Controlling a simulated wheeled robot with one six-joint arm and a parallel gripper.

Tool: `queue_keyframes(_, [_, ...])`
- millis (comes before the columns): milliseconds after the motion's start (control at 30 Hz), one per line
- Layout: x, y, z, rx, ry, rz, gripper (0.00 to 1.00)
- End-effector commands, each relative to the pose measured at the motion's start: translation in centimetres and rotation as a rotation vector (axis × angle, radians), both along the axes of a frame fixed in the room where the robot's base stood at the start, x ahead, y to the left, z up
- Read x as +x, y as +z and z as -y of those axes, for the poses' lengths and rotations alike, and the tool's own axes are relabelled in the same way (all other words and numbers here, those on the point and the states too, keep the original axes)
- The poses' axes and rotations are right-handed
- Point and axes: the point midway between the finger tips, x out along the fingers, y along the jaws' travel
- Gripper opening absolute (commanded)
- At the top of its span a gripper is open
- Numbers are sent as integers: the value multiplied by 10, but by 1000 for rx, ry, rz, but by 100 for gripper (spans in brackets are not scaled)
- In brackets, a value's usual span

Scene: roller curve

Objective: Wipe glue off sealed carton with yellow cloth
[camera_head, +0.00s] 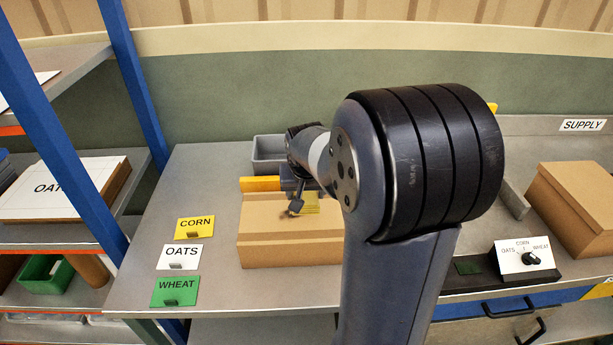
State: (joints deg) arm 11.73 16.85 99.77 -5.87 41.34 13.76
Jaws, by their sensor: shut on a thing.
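A closed brown carton (285,245) stands on the grey table, partly hidden on its right by my arm. My gripper (301,205) is over the carton's top.
Yellow CORN (195,227), white OATS (180,257) and green WHEAT (175,291) cards lie left of the carton. A grey bin (268,148) stands behind it. A selector box (522,260) and another carton (575,210) are right. A blue-posted shelf (135,90) borders the left.

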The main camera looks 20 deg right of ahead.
Motion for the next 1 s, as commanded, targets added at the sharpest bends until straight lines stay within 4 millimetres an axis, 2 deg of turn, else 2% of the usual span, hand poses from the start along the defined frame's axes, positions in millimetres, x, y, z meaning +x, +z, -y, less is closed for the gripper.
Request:
queue_keyframes(33, [1, 9, 0, 0, 0, 1, 37])
queue_keyframes(300, [2, 29, 0, 0, 2, 0, 37])
queue_keyframes(900, [2, 29, 0, 0, 3, 0, 37])
queue_keyframes(1000, [4, 28, -7, 0, 17, 1, 37])
